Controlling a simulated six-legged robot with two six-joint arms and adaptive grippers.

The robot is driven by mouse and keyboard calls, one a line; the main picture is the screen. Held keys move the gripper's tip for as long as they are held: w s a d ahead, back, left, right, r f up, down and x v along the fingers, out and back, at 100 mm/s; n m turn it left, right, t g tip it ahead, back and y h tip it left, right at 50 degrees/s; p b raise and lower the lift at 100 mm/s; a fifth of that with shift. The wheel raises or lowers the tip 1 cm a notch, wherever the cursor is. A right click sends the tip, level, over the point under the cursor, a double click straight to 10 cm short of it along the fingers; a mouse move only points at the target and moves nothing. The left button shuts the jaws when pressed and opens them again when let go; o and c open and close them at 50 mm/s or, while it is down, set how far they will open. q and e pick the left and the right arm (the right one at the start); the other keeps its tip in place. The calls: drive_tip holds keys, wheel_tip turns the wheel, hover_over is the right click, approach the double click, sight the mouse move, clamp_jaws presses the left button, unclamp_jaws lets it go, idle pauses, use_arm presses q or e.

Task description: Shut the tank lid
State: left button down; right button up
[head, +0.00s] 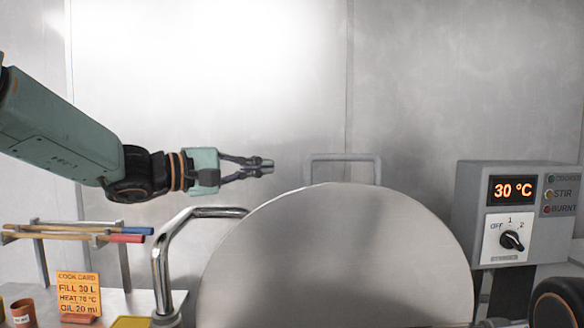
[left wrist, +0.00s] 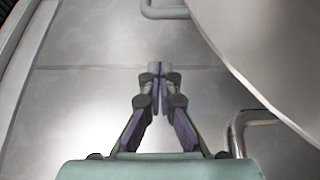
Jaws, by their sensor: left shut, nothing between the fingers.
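The tank lid (head: 340,260) is a large round steel disc, raised upright with its broad face toward me in the head view. A grey bar handle (head: 343,158) shows behind its top edge. In the left wrist view the lid (left wrist: 275,50) fills the upper right, and part of the handle (left wrist: 165,9) shows at the top. My left gripper (head: 268,166) is shut and empty, left of the handle and apart from it. Its closed fingertips also show in the left wrist view (left wrist: 160,68). The tank below the lid is hidden. My right gripper is not in view.
A bent chrome pipe (head: 165,250) rises left of the lid. A control box (head: 515,215) reading 30 °C stands at the right. A rack with red and blue handled tools (head: 75,236) and an orange cook card (head: 78,294) are at the left. A steel wall stands behind.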

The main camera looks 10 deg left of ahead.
use_arm(q)
drive_tip(key=w+a+f+p+x, duration=0.1)
drive_tip(key=x, duration=0.6)
drive_tip(key=shift+s+d+r+p, duration=0.15)
drive_tip(key=shift+s+d, duration=0.2)
drive_tip(key=shift+s, duration=0.4)
drive_tip(key=shift+s+d+r+p, duration=0.15)
drive_tip(key=shift+s+d, duration=0.2)
drive_tip(key=shift+s, duration=0.35)
drive_tip(key=shift+s+d+r+p, duration=0.15)
drive_tip(key=shift+s+d, duration=0.2)
drive_tip(key=shift+s, duration=0.4)
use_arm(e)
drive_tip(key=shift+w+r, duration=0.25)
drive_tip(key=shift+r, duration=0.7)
